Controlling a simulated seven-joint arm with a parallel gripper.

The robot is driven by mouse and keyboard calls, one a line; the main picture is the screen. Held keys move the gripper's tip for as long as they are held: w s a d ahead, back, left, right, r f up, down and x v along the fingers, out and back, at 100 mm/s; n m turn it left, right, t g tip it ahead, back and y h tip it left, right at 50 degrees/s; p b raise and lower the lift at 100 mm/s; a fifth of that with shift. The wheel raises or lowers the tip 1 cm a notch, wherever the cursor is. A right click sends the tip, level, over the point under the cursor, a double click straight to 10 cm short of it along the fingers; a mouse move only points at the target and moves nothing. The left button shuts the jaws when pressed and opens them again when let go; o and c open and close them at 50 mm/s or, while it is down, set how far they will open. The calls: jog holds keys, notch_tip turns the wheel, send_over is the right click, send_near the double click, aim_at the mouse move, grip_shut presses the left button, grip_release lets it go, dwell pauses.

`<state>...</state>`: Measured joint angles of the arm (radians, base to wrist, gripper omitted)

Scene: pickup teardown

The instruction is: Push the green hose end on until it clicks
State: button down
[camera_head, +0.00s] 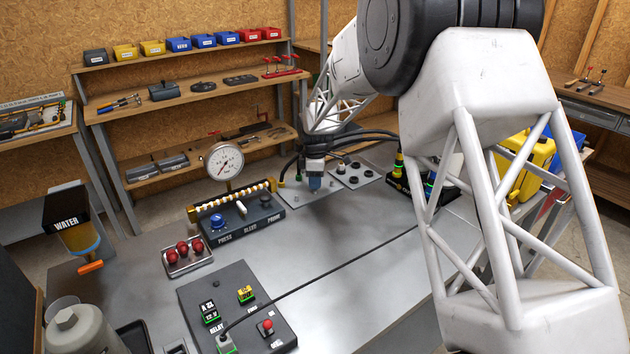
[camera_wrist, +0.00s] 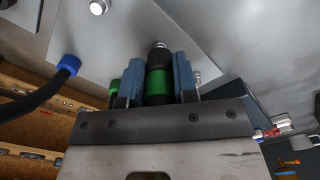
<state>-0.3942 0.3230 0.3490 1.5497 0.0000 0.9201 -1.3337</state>
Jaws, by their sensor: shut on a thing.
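My gripper (camera_wrist: 158,85) is shut on the green hose end (camera_wrist: 159,82), a black cylinder with a green band, between its two blue-grey fingers in the wrist view. A small metal tip (camera_wrist: 159,45) shows at the far end of the hose end, close to the grey plate (camera_wrist: 115,35). I cannot tell whether the hose end is fully seated. In the head view my gripper (camera_head: 315,182) is low over the grey plate (camera_head: 299,199) at the back of the bench, and it hides the hose end there.
A blue-collared hose (camera_wrist: 68,66) is left of my gripper in the wrist view, and another green-ringed piece (camera_wrist: 114,88) is partly hidden behind the left finger. A pump block with a gauge (camera_head: 224,161) stands left of the plate.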

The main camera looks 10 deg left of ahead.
jog(key=shift+r, duration=0.15)
jog(key=shift+r, duration=1.8)
jog(key=shift+d, duration=0.1)
jog(key=w+d+r+m, duration=0.2)
jog(key=d, duration=0.8)
jog(key=w+d+r+m, duration=0.1)
jog(key=d+r+m, duration=0.1)
jog(key=d, duration=0.8)
jog(key=w+d+r+m, duration=0.2)
jog(key=d+r, duration=0.2)
jog(key=d, duration=0.7)
jog(key=shift+w+r, duration=0.25)
jog(key=shift+w, duration=0.1)
jog(key=shift+f, duration=0.15)
jog(key=shift+f, duration=2.35)
jog(key=shift+f, duration=1.45)
